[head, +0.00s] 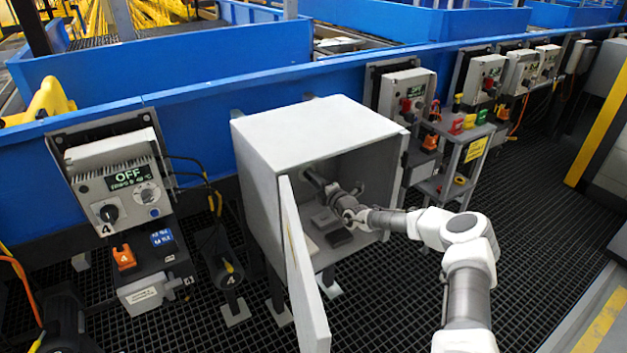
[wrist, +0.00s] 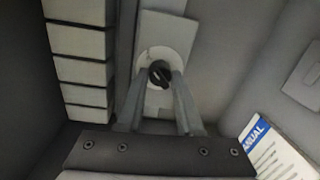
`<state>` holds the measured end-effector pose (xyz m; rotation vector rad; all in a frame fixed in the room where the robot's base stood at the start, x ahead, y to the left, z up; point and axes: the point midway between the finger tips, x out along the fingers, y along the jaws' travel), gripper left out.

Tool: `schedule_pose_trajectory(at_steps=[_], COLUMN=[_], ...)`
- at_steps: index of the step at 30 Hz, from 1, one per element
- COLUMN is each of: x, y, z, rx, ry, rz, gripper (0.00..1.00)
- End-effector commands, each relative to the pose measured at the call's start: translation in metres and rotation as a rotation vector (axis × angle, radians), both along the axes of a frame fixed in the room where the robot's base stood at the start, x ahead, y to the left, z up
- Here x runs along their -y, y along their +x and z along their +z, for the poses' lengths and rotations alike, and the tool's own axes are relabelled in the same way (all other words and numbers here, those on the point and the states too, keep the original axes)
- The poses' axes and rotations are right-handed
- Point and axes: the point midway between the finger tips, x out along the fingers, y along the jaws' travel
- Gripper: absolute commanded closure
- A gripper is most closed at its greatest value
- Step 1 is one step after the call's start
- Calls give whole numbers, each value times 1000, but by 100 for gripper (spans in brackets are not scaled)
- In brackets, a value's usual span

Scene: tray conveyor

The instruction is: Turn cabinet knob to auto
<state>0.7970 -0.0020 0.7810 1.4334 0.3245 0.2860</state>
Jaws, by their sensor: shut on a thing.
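The grey cabinet (head: 262,150) stands in the middle of the head view with its door (head: 302,265) swung open toward me. My arm reaches inside it, and my gripper (head: 312,176) is at the inner back, too small to make out there. In the wrist view the black knob (wrist: 160,74) sits on a round light plate (wrist: 146,62) on a grey panel strip. My gripper (wrist: 160,84) has its two fingers on either side of the knob, shut on it. The knob's marks, including any auto label, cannot be read.
A manual (wrist: 275,150) with a blue band lies at the right inside the cabinet. Light blocks (wrist: 80,72) line the left. In the head view, a control box reading OFF (head: 125,178) stands left of the cabinet, and a small cart (head: 455,160) stands to the right.

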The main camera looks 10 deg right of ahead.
Motion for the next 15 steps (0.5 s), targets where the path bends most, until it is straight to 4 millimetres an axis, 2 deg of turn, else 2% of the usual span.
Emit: schedule_pose_trajectory(at_steps=[13,14,15], x=[-1,-1,-1], y=[0,0,0], z=[0,0,0], rx=[-5,-5,-5], ry=[11,11,11], rz=[0,0,0], gripper=[100,61,54])
